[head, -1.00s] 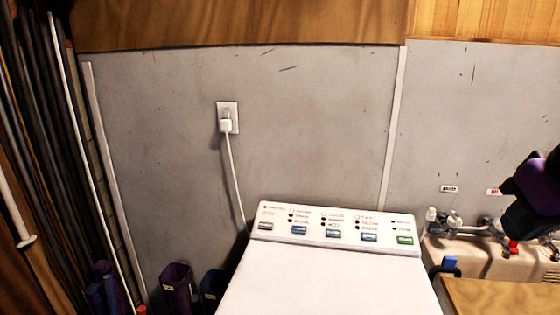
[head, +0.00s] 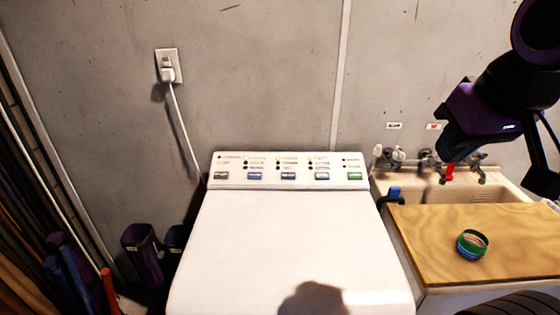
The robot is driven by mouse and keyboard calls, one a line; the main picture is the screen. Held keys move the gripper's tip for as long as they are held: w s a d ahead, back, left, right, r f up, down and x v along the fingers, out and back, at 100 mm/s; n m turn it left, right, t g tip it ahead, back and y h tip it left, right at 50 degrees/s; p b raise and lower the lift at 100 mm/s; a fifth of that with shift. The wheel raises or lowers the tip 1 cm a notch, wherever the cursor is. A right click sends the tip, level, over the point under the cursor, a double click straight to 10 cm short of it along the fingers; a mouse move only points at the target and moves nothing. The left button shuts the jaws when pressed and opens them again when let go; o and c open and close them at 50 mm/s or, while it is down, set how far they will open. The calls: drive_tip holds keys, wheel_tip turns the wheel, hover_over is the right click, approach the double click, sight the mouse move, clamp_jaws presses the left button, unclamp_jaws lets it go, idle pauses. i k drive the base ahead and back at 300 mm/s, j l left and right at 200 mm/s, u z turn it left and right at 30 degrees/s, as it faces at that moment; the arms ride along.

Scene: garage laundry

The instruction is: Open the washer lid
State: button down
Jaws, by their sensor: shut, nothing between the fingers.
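The white washer (head: 216,175) stands in front of me with its button panel at the back. Its lid (head: 285,235) is down and lies flat, filling the lower middle of the head view; its front edge is not clearly in view. A dark shadow falls on the lid near the bottom. My gripper (head: 450,146), black and purple, hangs at the upper right, in front of the sink area and apart from the lid. It is shut and empty.
Dark bins (head: 143,250) and poles stand at left. A white cord (head: 186,125) runs down the wall.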

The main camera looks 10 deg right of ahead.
sight(246, 253)
drive_tip(key=k+j, duration=0.1)
drive_tip(key=k, duration=0.35)
drive_tip(key=k+j+u, duration=0.1)
drive_tip(key=k, duration=0.3)
